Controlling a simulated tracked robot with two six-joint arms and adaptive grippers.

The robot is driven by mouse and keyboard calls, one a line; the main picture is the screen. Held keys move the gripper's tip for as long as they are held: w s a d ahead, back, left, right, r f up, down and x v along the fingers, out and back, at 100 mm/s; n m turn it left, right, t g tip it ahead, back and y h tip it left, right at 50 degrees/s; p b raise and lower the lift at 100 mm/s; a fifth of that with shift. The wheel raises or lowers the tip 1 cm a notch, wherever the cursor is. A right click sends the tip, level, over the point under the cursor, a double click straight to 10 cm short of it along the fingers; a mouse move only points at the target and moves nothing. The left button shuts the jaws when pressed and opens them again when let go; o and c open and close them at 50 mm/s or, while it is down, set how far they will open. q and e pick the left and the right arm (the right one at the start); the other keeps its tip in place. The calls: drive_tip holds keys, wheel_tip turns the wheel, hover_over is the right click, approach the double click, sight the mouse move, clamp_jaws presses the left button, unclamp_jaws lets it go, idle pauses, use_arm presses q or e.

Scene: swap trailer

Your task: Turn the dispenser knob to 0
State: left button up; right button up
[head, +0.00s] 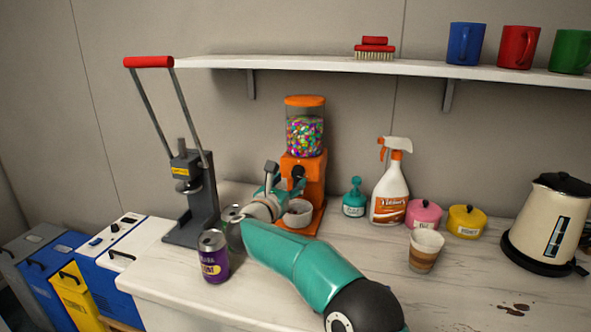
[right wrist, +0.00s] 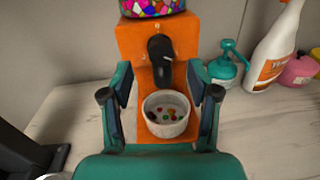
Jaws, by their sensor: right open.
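The orange dispenser (head: 303,165) stands on the counter against the wall, with a clear globe of coloured candies on top. The knob also shows in the head view (head: 298,172), partly behind my gripper. My right gripper (right wrist: 160,84) is open and empty, pointing at the dispenser front, its fingers on either side of the black part and apart from it. A white bowl (right wrist: 166,118) with several candies sits on the dispenser's base below. My left gripper is out of view.
A purple can (head: 213,258) and another can stand left of my right arm. A grey press (head: 190,195) with a red handle is further left. A teal bottle (head: 354,198), spray bottle (head: 390,190) and paper cup (head: 425,250) stand right. A shelf (head: 300,63) runs above.

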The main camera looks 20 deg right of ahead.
sight(295, 176)
drive_tip(key=shift+p+x, duration=0.85)
drive_tip(key=shift+x, duration=1.5)
drive_tip(key=c, duration=1.1)
drive_tip(key=shift+s+d, duration=0.1)
drive_tip(key=shift+d, duration=0.05)
clamp_jaws()
drive_tip(key=shift+f, duration=0.1)
drive_tip(key=shift+f+n+b, duration=0.1)
drive_tip(key=shift+n+b, duration=0.35)
drive_tip(key=shift+n, duration=0.85)
drive_tip(key=shift+a+n+t, duration=0.1)
drive_tip(key=shift+n+t, duration=0.05)
drive_tip(key=shift+n, duration=0.95)
drive_tip(key=shift+a+n+t, duration=0.15)
drive_tip(key=shift+n, duration=0.95)
